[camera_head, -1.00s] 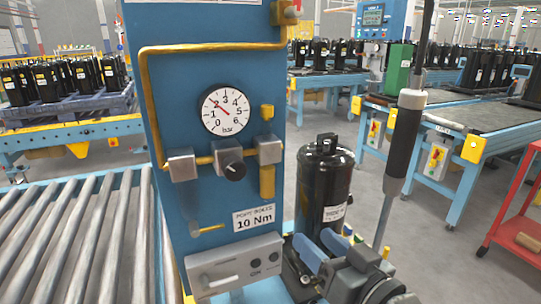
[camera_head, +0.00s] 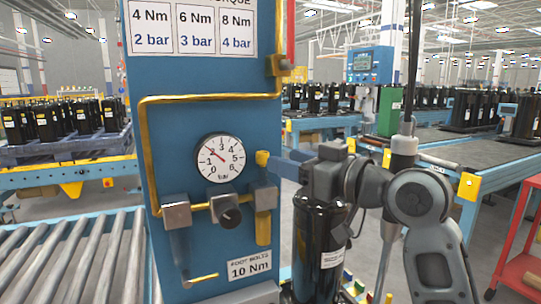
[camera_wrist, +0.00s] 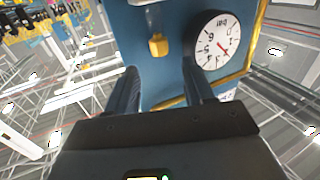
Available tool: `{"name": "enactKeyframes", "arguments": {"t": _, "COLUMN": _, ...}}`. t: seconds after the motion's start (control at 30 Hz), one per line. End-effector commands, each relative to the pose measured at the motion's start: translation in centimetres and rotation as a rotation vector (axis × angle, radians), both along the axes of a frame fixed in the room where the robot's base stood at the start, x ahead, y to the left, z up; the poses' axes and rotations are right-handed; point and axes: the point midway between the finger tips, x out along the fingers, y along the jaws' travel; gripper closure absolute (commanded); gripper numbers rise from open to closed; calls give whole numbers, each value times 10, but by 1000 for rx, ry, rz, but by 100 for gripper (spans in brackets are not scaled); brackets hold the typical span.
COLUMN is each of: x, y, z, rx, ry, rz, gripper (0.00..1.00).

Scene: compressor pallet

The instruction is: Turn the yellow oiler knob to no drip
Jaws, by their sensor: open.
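The small yellow oiler knob (camera_head: 262,158) sits above the yellow-bodied oiler (camera_head: 264,228) at the right edge of the blue panel. In the wrist view the knob (camera_wrist: 158,46) shows just beyond and between my fingertips. My gripper (camera_head: 282,162) is open, its blue fingers pointing left at the knob from the right. In the wrist view my gripper (camera_wrist: 159,72) has its two fingers apart with nothing between them. I cannot tell whether a fingertip touches the knob. No drip marking is readable.
The round gauge (camera_head: 220,158) and a black regulator knob (camera_head: 230,216) are left of the oiler. A yellow pipe (camera_head: 205,98) runs across the panel above. A black compressor (camera_head: 313,240) stands below my arm. Rollers (camera_head: 75,255) lie at left.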

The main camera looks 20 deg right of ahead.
Motion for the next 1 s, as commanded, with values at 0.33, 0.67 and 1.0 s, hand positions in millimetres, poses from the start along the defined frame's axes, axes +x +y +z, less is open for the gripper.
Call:
{"name": "enactKeyframes", "arguments": {"t": 0.33, "x": 44, "y": 18, "z": 1, "rx": 1, "ry": 0, "rz": 0, "gripper": 48}}
{"name": "enactKeyframes", "arguments": {"t": 0.67, "x": 51, "y": 21, "z": 0, "rx": 0, "ry": 0, "rz": -1, "gripper": 48}}
{"name": "enactKeyframes", "arguments": {"t": 1.0, "x": 51, "y": 20, "z": 0, "rx": 0, "ry": -1, "rz": -1, "gripper": 74}}
